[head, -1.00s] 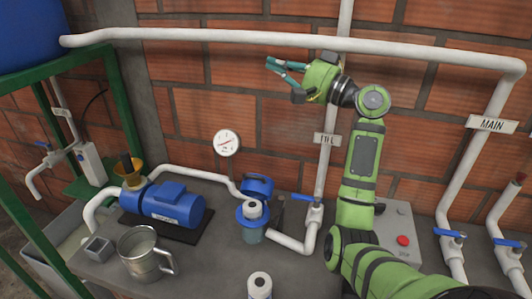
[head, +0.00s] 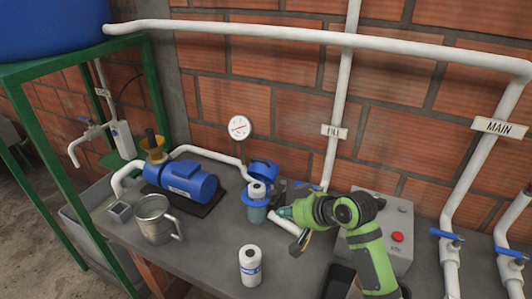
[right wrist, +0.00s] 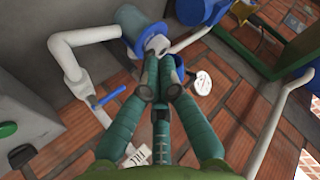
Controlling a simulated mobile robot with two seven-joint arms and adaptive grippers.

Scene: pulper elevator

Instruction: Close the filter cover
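The filter (head: 256,214) stands on the bench, a clear housing with a blue collar and a white cartridge showing in its open top. Its blue cover (head: 263,172) is raised and tilted up behind the collar. In the right wrist view the filter's blue collar (right wrist: 139,47) and white cartridge show just beyond the fingertips. My right gripper (head: 288,222) is low, just right of the filter, with its teal fingers pointing at it. I see nothing held, but I cannot tell how far the fingers are closed. My left gripper is out of view.
A blue pump (head: 182,182) and a metal jug (head: 154,219) stand left of the filter. A control box (head: 388,228) and white pipes with blue valves are to the right. A pressure gauge (head: 238,127) is behind.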

